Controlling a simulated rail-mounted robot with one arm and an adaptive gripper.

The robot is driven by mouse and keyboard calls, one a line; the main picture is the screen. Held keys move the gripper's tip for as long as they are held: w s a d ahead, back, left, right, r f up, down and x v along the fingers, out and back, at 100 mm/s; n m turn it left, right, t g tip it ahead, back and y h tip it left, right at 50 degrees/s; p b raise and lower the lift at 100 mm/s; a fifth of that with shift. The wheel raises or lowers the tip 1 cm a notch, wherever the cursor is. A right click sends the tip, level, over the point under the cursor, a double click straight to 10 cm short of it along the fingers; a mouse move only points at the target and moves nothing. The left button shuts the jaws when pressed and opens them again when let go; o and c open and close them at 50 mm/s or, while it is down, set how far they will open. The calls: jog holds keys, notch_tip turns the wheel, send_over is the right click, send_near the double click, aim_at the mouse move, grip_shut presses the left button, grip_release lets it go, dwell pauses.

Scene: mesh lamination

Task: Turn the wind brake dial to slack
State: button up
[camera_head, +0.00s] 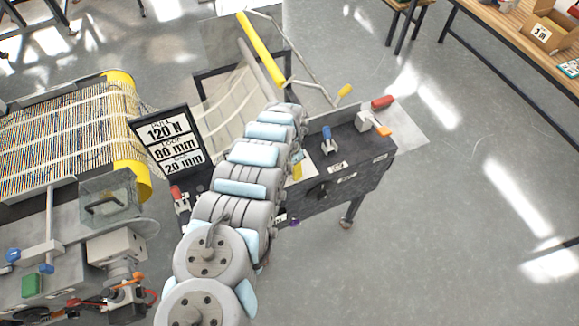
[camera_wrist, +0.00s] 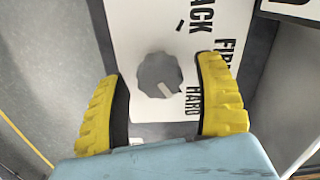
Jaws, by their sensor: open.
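The wind brake dial (camera_wrist: 160,74) is a round grey knob with a scalloped edge on a white plate (camera_wrist: 135,30) in the wrist view. Its pale mark points to the lower right, toward the word HARD. FIRM is printed above that, and SLACK, partly cut off, is at the top. My gripper (camera_wrist: 163,78) is open, with one yellow-backed finger on each side of the dial. Gaps show between the dial and both fingers, and nothing is held. In the head view my arm covers the dial and the gripper.
The machine's dark cart (camera_head: 350,150) carries a blue-topped lever (camera_head: 326,134) and a red-handled part (camera_head: 382,102). A sign (camera_head: 166,142) reading 120 N, 80 mm and 20 mm stands left of my arm. A mesh roll (camera_head: 70,135) lies further left. The floor at right is clear.

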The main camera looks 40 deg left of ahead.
jog(key=c, duration=1.2)
